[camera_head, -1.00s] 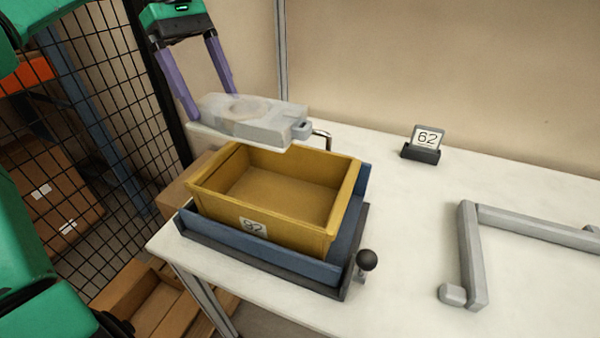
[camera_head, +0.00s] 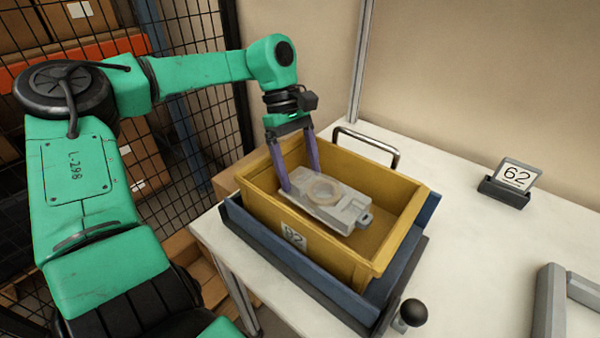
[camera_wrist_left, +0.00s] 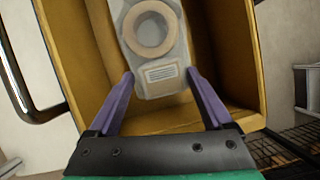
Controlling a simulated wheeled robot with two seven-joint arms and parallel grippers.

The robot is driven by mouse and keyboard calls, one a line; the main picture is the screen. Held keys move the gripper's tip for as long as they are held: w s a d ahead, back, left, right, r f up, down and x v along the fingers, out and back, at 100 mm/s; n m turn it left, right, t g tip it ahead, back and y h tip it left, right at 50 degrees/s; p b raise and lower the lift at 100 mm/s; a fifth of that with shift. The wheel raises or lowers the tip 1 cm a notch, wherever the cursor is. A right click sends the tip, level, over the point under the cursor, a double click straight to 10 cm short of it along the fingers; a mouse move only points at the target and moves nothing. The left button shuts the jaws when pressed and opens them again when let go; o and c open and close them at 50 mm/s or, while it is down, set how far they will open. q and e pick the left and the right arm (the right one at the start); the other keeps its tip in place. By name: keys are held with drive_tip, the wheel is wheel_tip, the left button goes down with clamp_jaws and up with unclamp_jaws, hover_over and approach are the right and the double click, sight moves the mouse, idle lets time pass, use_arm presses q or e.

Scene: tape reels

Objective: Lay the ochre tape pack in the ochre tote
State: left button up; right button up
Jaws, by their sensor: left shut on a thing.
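The tape pack (camera_head: 345,213) is a pale grey, see-through case with a tan ring inside. It lies level inside the walls of the ochre tote (camera_head: 362,268); whether it touches the floor I cannot tell. My left gripper (camera_head: 300,182) reaches down into the tote and is shut on the end of the pack. In the left wrist view the pack (camera_wrist_left: 160,74) is between the two purple fingers, with the tote's wall (camera_wrist_left: 64,60) around it. My right gripper is not in view.
The tote sits in a blue tray (camera_head: 300,281) with a black-knobbed lever (camera_head: 412,313) at its front right corner. A metal handle (camera_head: 365,140) rises behind. A "62" sign (camera_head: 515,177) and a grey frame (camera_head: 550,300) stand on the white table (camera_head: 470,245), right.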

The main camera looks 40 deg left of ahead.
use_arm(q)
drive_tip(key=shift+f, duration=0.5)
drive_tip(key=shift+w+f, duration=0.1)
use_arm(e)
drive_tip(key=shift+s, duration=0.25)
use_arm(q)
drive_tip(key=shift+f+b, duration=0.5)
drive_tip(key=shift+f, duration=0.05)
drive_tip(key=o, duration=1.3)
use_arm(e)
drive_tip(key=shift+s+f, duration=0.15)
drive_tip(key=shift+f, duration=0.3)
use_arm(q)
drive_tip(key=shift+r, duration=0.1)
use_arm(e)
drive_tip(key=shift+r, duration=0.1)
